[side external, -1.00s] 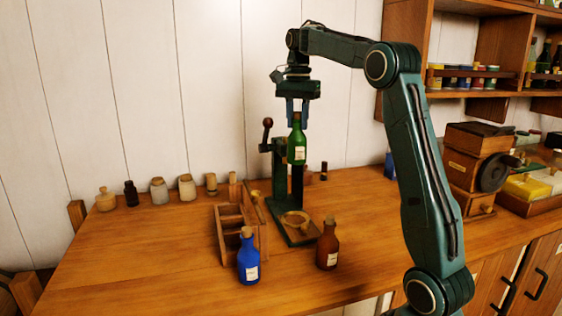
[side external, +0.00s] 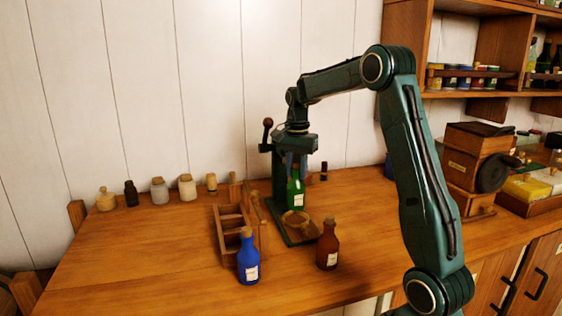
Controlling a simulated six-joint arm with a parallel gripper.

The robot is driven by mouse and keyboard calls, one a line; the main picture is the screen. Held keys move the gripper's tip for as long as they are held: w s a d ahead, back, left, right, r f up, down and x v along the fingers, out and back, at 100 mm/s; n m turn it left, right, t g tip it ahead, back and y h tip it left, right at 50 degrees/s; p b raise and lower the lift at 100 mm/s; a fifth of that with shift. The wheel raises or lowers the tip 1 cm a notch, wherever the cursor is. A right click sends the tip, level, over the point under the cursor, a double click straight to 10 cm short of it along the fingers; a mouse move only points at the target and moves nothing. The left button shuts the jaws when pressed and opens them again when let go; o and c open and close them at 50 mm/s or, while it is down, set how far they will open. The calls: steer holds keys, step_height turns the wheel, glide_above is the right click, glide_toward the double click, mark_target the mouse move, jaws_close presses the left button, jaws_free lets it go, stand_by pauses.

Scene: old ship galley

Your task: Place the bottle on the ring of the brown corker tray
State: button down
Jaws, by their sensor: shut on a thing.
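A green bottle (side external: 296,197) with a pale label hangs upright in my gripper (side external: 296,165), which is shut on its neck. The corker (side external: 278,180) is a dark green stand with a lever and a dark knob. Its low tray (side external: 303,241) carries a brownish ring (side external: 294,219). The bottle's base appears at the far edge of the ring. I cannot tell whether it touches the ring or is still a little above it.
A blue bottle (side external: 248,258) and a brown bottle (side external: 328,246) stand in front of the corker. A wooden rack (side external: 222,238) is left of it. Several small jars (side external: 187,187) line the wall. A wooden grinder (side external: 470,160) stands right. The front left table is clear.

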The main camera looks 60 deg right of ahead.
mark_target(296, 182)
steer(key=shift+f, duration=2.3)
steer(key=c, duration=1.1)
jaws_free()
step_height(296, 182, up, 12)
steer(key=shift+r, duration=0.1)
